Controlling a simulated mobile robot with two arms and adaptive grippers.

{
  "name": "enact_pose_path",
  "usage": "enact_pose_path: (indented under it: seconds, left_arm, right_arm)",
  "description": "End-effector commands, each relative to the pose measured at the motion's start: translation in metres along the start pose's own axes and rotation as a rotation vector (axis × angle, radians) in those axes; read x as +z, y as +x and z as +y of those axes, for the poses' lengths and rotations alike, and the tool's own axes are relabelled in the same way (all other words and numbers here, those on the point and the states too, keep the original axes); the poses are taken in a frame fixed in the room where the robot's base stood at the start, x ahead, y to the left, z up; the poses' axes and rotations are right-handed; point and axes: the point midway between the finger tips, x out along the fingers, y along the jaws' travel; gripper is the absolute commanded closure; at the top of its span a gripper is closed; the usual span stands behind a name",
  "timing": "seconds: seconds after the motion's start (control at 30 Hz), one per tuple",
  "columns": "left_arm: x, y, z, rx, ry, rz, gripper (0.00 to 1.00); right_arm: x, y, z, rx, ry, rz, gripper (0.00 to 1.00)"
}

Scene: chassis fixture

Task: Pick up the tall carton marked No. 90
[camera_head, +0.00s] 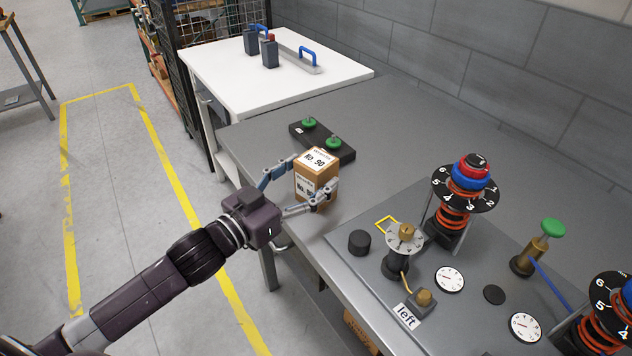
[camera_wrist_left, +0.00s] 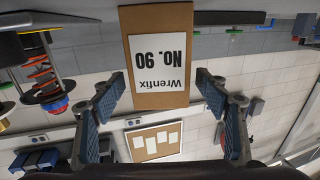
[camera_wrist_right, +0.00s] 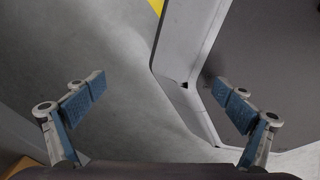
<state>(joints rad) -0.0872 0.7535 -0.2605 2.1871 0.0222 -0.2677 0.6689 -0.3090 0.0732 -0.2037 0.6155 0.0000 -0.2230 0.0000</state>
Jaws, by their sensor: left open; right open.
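The tall brown carton (camera_head: 308,187) marked No. 90 stands upright near the left edge of the grey table, with white labels on its top and side. My left gripper (camera_head: 299,187) is open, its two fingers reaching to either side of the carton. In the left wrist view the carton (camera_wrist_left: 157,18) appears upside down, its label reading Wrenfix No. 90, between and beyond the open fingers (camera_wrist_left: 160,95). I cannot tell whether a finger touches it. My right gripper (camera_wrist_right: 160,100) is open and empty, facing the floor and a grey table edge.
Behind the carton lies a black block with green knobs (camera_head: 323,145). To its right, a raised metal panel (camera_head: 360,269) bears dials, a black knob and spring towers (camera_head: 455,200). A white table (camera_head: 235,83) stands beyond. Grey tabletop (camera_head: 400,135) behind is clear.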

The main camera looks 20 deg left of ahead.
Motion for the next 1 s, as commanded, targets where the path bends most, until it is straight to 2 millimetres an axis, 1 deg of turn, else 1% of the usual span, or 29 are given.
enact_pose_path:
  seconds: [0.03,0.1,0.2,0.3,0.53,1.0]
  left_arm:
    - [0.000,0.006,0.000,0.000,0.001,0.003,0.32]
    - [0.000,0.013,-0.001,-0.002,0.000,0.002,0.32]
    - [0.000,0.019,-0.001,-0.002,0.000,0.002,0.32]
    - [0.000,0.022,0.000,-0.001,0.000,0.001,0.32]
    - [0.000,0.022,0.000,-0.001,0.000,0.000,0.32]
    - [0.000,0.022,0.000,-0.001,0.000,0.000,0.84]
  right_arm:
    - [-0.002,0.002,0.002,0.002,0.000,0.004,0.03]
    - [-0.005,0.003,0.004,0.005,-0.001,0.008,0.03]
    - [-0.011,0.004,0.007,0.009,0.000,0.017,0.03]
    - [-0.014,0.004,0.010,0.012,0.001,0.021,0.03]
    - [-0.013,0.004,0.012,0.013,0.002,0.021,0.03]
    - [-0.009,0.004,0.010,0.012,0.001,0.014,0.03]
